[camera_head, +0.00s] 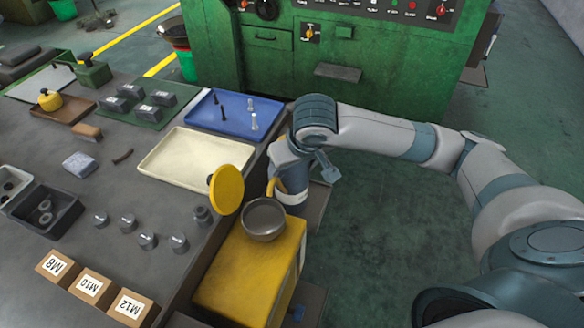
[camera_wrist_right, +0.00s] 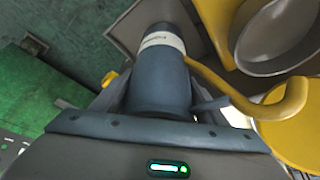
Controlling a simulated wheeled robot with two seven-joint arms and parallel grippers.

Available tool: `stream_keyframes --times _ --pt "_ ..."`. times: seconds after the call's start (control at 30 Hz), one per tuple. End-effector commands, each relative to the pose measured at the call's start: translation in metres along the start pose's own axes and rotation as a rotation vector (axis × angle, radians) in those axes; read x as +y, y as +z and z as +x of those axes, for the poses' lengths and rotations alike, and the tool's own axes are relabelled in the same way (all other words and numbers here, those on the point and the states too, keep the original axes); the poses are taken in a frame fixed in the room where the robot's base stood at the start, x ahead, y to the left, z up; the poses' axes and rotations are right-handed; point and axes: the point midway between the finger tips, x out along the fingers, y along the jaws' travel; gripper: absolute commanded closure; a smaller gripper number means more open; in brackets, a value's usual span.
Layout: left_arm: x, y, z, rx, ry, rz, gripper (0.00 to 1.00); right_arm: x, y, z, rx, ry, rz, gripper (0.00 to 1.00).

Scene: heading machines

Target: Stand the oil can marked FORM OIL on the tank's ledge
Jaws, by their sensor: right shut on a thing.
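A dark blue can (camera_head: 292,178) with a white label band and a curved yellow handle or spout is held at the right side of the yellow tank (camera_head: 252,272). In the right wrist view the can (camera_wrist_right: 162,85) stands between the fingers; its lettering is too small to read surely. My right gripper (camera_head: 304,172) is shut on it, and it shows close up in the wrist view (camera_wrist_right: 160,108). A grey ledge (camera_head: 318,205) lies low beside the tank, near the can's base; I cannot tell whether they touch. My left gripper is out of view.
A metal bowl (camera_head: 264,218) and a raised round yellow lid (camera_head: 226,190) are at the tank's top, close to the can. The workbench (camera_head: 120,185) with trays and labelled boxes is at left. A green machine (camera_head: 330,60) stands behind. Open floor (camera_head: 400,240) lies right.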

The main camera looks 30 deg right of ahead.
Motion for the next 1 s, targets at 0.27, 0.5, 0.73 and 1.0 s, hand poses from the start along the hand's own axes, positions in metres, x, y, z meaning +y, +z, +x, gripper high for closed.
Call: stream_keyframes --times 0.27,0.5,0.73,1.0 --pt "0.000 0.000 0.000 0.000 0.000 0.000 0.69 0.000 0.001 0.004 0.001 -0.001 0.000 0.72" --pt "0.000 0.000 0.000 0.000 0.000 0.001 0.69 0.000 0.001 0.003 0.001 0.000 0.000 0.11" --pt "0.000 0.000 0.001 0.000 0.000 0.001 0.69 0.000 0.002 0.003 -0.001 0.000 0.000 0.11" --pt "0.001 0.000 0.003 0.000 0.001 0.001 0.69 0.000 0.001 -0.019 0.003 -0.001 -0.001 0.11"
